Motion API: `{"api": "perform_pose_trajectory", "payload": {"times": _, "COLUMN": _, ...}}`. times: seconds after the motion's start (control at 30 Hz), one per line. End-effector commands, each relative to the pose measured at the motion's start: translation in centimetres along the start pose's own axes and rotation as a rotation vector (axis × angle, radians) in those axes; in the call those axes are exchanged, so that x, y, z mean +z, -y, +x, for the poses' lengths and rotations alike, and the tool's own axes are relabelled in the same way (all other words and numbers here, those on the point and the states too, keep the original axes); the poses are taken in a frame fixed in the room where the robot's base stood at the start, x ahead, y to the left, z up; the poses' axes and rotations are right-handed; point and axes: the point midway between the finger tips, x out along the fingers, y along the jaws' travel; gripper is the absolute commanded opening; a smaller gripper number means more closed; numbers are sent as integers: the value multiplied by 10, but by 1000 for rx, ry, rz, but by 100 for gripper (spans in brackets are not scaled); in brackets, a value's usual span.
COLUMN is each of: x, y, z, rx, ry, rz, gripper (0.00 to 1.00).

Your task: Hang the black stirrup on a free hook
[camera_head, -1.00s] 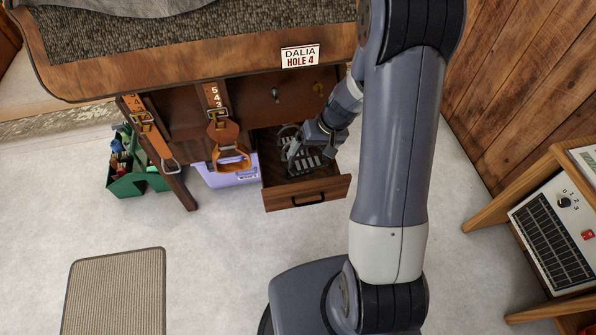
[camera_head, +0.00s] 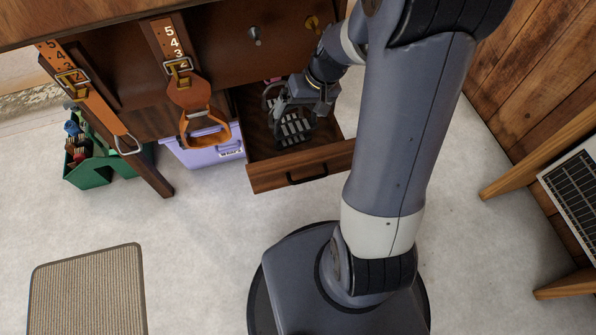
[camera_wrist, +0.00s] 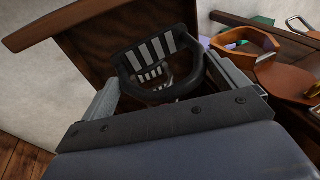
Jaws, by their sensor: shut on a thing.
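The black stirrup (camera_head: 291,128), with a pale-striped tread, is at the open wooden drawer (camera_head: 262,178). My gripper (camera_head: 287,101) is shut on it; the stirrup's upper part is partly hidden by the gripper. In the wrist view the stirrup (camera_wrist: 189,88) lies between the two fingers of my gripper (camera_wrist: 165,85), its tread pointing away. I cannot tell whether it touches the drawer floor. Above the drawer, a grey hook (camera_head: 254,37) and a brass hook (camera_head: 311,22) stick out of the panel, both bare.
A brown stirrup (camera_head: 186,128) hangs on a numbered strap left of the drawer. Another strap (camera_head: 100,110) hangs further left. A lilac box (camera_head: 205,153) and a green caddy (camera_head: 92,175) stand below. A wooden shelf stand (camera_head: 540,150) is at right.

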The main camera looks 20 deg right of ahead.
Motion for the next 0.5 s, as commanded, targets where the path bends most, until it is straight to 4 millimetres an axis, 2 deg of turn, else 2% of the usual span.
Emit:
{"api": "perform_pose_trajectory", "payload": {"times": 0.03, "x": 5, "y": -6, "z": 18, "rx": 1, "ry": -3, "rz": 1, "gripper": 50}}
{"api": "perform_pose_trajectory", "payload": {"times": 0.1, "x": 10, "y": -8, "z": 26, "rx": 2, "ry": -3, "rz": 3, "gripper": 50}}
{"api": "perform_pose_trajectory", "payload": {"times": 0.3, "x": 20, "y": -13, "z": 40, "rx": 6, "ry": -3, "rz": 5, "gripper": 50}}
{"api": "perform_pose_trajectory", "payload": {"times": 0.5, "x": 24, "y": -14, "z": 43, "rx": 7, "ry": 0, "rz": 7, "gripper": 50}}
